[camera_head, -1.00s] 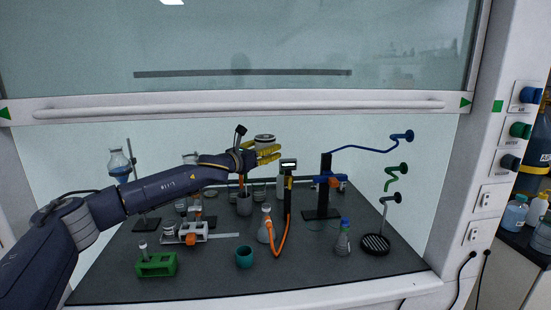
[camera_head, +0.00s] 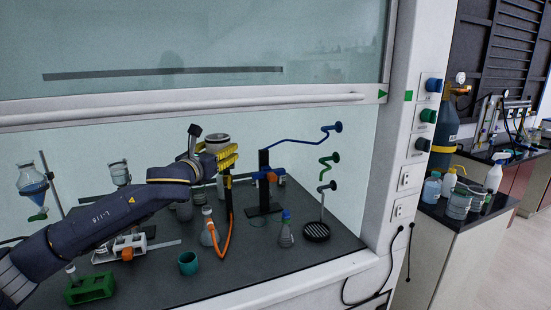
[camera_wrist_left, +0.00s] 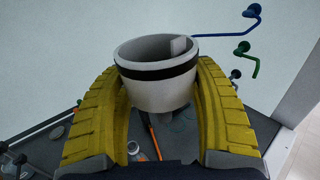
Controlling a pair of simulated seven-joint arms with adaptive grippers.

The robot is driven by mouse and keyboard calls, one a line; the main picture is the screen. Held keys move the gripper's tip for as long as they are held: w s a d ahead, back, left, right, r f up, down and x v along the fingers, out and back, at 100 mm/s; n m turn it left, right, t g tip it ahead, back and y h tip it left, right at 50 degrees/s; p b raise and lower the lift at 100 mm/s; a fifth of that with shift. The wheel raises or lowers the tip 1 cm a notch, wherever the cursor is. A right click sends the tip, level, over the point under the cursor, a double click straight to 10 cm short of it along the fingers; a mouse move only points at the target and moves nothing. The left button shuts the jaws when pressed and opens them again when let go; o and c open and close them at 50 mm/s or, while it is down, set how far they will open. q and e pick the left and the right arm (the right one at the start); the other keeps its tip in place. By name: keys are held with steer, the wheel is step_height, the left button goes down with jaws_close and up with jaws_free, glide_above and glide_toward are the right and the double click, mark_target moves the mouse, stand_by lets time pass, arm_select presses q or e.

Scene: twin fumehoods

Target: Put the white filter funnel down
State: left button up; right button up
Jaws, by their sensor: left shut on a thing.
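The white filter funnel (camera_wrist_left: 158,88) is a pale cup with a black band near its rim. It sits between the two yellow fingers of my left gripper (camera_wrist_left: 158,105) in the left wrist view, roughly upright. In the head view the funnel (camera_head: 217,143) shows at the end of my left arm, above the dark worktop (camera_head: 250,255). My left gripper (camera_head: 227,157) is shut on it. My right gripper is not in view.
A green rack (camera_head: 90,289), a teal cup (camera_head: 188,263) and a flask (camera_head: 286,233) stand on the fumehood worktop. A dark stand (camera_head: 264,185) and coloured hooked taps (camera_head: 328,160) are to the right. Bare worktop lies near the front edge. A side bench (camera_head: 462,225) holds bottles.

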arm_select(q)
steer(key=s+a+f+n+y, duration=0.2)
steer(key=s+f+y, duration=0.1)
steer(key=s+f, duration=1.3)
steer(key=s+a+f+n+y, duration=0.1)
steer(key=s+a+f+y, duration=0.1)
steer(key=s+f, duration=1.4)
steer(key=w+a+r, duration=0.3)
steer(key=w+r, duration=0.9)
steer(key=w+a+r, duration=0.4)
steer(key=w+r, duration=0.7)
steer(key=r, duration=0.2)
steer(key=shift+t+h, duration=0.3)
steer(key=shift+h, duration=0.2)
steer(key=w+f, duration=0.1)
steer(key=f, duration=0.7)
steer(key=w+a+f, duration=0.1)
steer(key=f, duration=0.7)
steer(key=w+f, duration=0.1)
steer(key=f, duration=0.7)
steer(key=shift+w+a+f, duration=0.1)
steer(key=shift+a+f, duration=0.05)
steer(key=shift+f, duration=0.1)
